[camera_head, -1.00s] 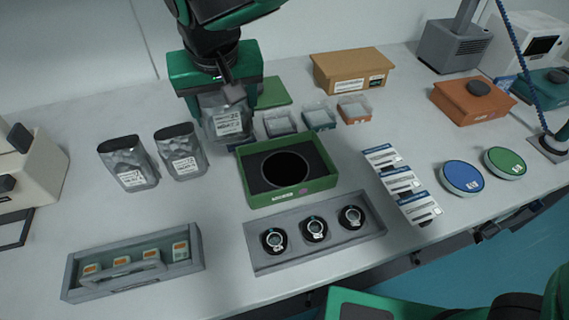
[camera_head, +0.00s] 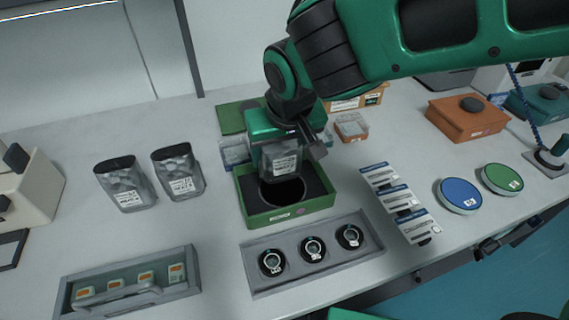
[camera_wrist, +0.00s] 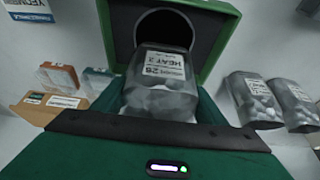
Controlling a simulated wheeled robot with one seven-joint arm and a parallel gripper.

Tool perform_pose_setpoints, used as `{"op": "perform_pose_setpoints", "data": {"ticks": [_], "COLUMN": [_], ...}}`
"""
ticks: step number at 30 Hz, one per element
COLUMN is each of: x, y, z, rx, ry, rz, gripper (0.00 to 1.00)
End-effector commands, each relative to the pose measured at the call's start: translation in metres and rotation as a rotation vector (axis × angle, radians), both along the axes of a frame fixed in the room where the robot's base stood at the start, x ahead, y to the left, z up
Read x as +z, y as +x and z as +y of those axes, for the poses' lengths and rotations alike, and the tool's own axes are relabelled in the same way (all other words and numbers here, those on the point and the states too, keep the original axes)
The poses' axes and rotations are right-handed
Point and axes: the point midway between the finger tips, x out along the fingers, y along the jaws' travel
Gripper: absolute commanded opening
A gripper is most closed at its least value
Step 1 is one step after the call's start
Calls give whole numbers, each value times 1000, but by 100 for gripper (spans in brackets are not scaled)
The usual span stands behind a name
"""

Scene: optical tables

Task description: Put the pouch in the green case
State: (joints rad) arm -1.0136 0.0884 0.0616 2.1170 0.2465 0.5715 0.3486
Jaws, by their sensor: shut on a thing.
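A silver pouch (camera_head: 281,161) with a white label is held in my gripper (camera_head: 282,146), which is shut on it. The pouch hangs above the open green case (camera_head: 292,218), over the round dark hole in its black insert. In the wrist view the pouch (camera_wrist: 160,85) fills the middle in front of my gripper (camera_wrist: 160,122), and the case (camera_wrist: 218,38) lies beyond it with part of the hole showing. I cannot tell whether the pouch bottom has entered the hole. The case's lid is a green panel (camera_head: 232,118) behind, partly hidden by my gripper.
Two other silver pouches (camera_head: 124,184) (camera_head: 178,172) stand to the left. A grey tray with round parts (camera_head: 332,272) lies in front of the case. A grey box with small items (camera_head: 190,276) is front left. Labelled packets (camera_head: 395,199) lie right, small clear boxes (camera_head: 350,127) behind.

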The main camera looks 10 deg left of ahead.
Motion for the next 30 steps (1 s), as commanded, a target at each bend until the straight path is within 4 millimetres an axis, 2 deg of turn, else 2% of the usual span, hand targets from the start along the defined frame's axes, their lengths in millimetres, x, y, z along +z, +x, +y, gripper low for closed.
{"op": "perform_pose_setpoints", "data": {"ticks": [4,9,12,24,25,27,30], "x": [-9,-32,-40,-45,-45,-45,-44], "y": [1,1,1,2,2,2,2], "z": [-4,-4,-3,-4,-4,-4,-5], "rx": [1,1,1,-2,-2,-2,-2], "ry": [-1,-2,0,0,0,0,0], "rz": [-1,0,-1,-1,0,0,0], "gripper": [36,36,36,36,70,84,84]}}
